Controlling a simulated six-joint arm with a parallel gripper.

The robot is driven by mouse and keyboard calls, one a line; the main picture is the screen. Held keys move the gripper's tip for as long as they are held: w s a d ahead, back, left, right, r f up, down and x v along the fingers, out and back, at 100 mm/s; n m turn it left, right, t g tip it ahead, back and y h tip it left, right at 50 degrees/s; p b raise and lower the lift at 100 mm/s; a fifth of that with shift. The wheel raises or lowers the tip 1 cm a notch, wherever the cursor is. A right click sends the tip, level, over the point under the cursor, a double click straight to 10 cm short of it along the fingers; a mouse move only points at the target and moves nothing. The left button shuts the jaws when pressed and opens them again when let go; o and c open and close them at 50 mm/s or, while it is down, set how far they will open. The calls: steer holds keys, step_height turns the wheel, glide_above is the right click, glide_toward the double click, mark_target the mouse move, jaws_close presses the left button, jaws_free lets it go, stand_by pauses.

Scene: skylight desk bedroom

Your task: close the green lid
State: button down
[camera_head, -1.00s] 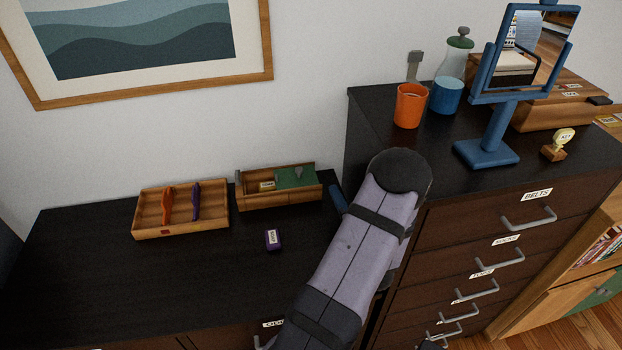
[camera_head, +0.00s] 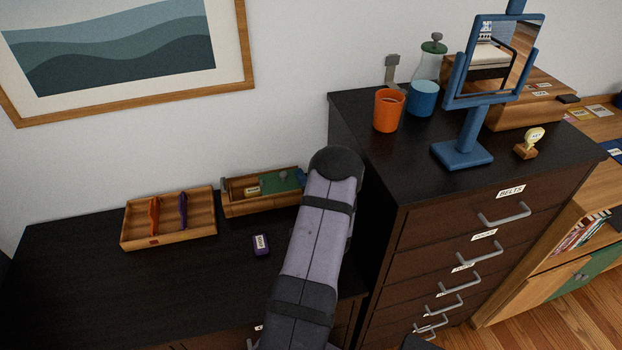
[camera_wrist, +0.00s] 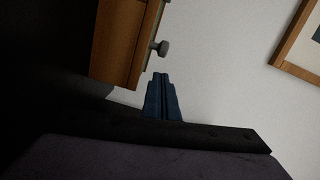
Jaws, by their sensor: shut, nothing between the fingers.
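The box's left part is open and shows a yellow labelled item (camera_head: 252,191). In the wrist view the box's wooden side (camera_wrist: 118,45) and the grey knob (camera_wrist: 160,47) show, but the lid's green face does not. My gripper (camera_wrist: 161,76) has blue fingers, shut and empty, pointing toward the knob with a small gap. In the head view my arm hides most of it at the box's right end.
A wooden tray (camera_head: 168,242) with an orange and a purple item stands left of the box. A small purple labelled block (camera_head: 261,245) lies in front. The tall dark dresser (camera_head: 375,165) rises close on the right, bearing an orange cup (camera_head: 388,110) and a blue-framed mirror.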

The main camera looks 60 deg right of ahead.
mark_target(278, 192)
steer(key=shift+w+a+f, duration=0.15)
steer(key=shift+w+a, duration=0.45)
steer(key=shift+w, duration=0.2)
steer(key=shift+w+a, duration=0.25)
steer(key=shift+w, duration=0.05)
steer(key=w+a, duration=0.6)
steer(key=shift+w+a+b, duration=0.35)
steer(key=shift+a+b, duration=0.05)
steer(key=shift+s+d, duration=0.25)
steer(key=shift+s, duration=0.05)
steer(key=s+d, duration=0.2)
steer(key=s, duration=0.1)
steer(key=shift+s+d+r, duration=0.2)
steer(key=shift+d+r, duration=0.05)
steer(key=shift+r, duration=0.1)
steer(key=b+v, duration=0.2)
steer(key=v, duration=0.7)
steer(key=shift+s+a+b, duration=0.15)
steer(key=shift+a+b, duration=0.25)
steer(key=shift+a, duration=0.05)
